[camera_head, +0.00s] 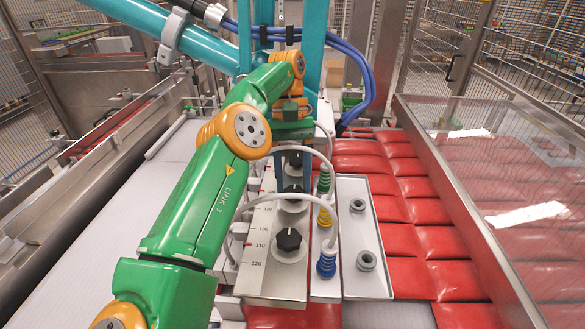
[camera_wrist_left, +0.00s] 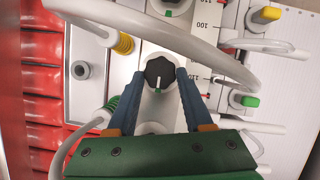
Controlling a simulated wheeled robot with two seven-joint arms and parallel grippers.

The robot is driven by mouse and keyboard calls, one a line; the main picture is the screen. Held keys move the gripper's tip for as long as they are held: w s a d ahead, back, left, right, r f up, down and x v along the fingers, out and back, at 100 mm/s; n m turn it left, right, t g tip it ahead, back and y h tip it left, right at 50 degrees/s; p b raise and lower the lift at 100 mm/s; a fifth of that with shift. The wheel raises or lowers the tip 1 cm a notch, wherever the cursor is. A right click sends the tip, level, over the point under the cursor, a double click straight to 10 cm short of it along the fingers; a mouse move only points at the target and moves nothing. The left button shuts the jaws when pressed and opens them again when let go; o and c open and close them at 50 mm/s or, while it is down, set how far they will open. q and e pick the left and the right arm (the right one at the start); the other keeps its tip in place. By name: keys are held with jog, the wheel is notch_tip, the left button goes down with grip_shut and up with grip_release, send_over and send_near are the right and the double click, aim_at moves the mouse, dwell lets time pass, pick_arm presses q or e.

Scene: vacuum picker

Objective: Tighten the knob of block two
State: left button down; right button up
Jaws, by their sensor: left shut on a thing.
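My left gripper (camera_head: 293,183) reaches down over the rail of blocks, with its blue fingers on either side of the middle black knob (camera_head: 293,197). In the left wrist view the fingers (camera_wrist_left: 161,82) are shut on this black knob (camera_wrist_left: 159,70), whose white pointer line faces the gripper. The knob sits on a round pale base. A nearer black knob (camera_head: 289,239) and a farther black knob (camera_head: 293,160) stand in the same row. No block number is readable. My right gripper is out of view.
Green (camera_head: 323,182), yellow (camera_head: 325,216) and blue (camera_head: 327,262) suction cups line the rail beside the knobs. White hoses (camera_head: 300,199) arch close to my arm. A scale (camera_head: 258,245) runs along the left. Red packs (camera_head: 420,211) lie to the right.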

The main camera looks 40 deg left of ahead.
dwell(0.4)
pick_arm(q)
jog(key=shift+c, duration=1.5)
grip_release()
